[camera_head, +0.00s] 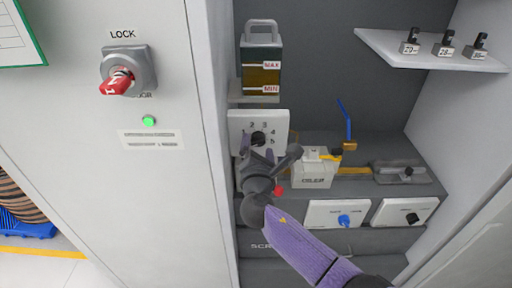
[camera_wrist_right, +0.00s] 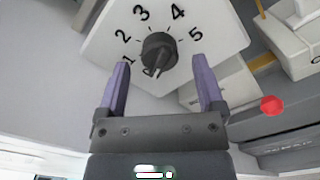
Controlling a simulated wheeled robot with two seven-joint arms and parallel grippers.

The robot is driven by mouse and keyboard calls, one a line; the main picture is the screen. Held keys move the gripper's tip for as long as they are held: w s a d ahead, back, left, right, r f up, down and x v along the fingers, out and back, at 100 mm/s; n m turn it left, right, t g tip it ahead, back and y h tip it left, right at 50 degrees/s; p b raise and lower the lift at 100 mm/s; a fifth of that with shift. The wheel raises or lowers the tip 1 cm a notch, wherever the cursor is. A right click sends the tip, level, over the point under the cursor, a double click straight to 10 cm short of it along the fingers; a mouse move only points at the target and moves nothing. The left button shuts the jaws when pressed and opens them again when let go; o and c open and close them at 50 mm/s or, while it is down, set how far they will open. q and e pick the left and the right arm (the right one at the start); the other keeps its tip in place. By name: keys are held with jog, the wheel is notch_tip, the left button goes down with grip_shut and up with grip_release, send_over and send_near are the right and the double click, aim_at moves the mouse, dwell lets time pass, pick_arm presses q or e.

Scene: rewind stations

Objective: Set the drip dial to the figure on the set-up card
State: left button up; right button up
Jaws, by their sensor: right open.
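The drip dial is a black knob (camera_wrist_right: 159,50) on a white plate (camera_wrist_right: 100,50) with figures 2 to 5 legible around it; a figure at the lower left is partly hidden. A pale mark on the knob points down, toward my wrist.
The oil reservoir (camera_head: 261,68) stands on a small shelf above the dial. A white box (camera_head: 314,174) and a red button (camera_head: 278,190) are close to my right gripper. A cabinet with a red key switch (camera_head: 122,82) stands left. A shelf (camera_head: 430,55) is at upper right.

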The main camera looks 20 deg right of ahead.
jog(key=shift+w+d, duration=0.2)
jog(key=shift+w, duration=0.3)
jog(key=shift+c, duration=0.5)
jog(key=c, duration=0.7)
grip_shut()
pick_arm(q)
jog(key=shift+w+a+f, duration=0.15)
jog(key=shift+a+f, duration=0.05)
jog(key=shift+d+f, duration=0.1)
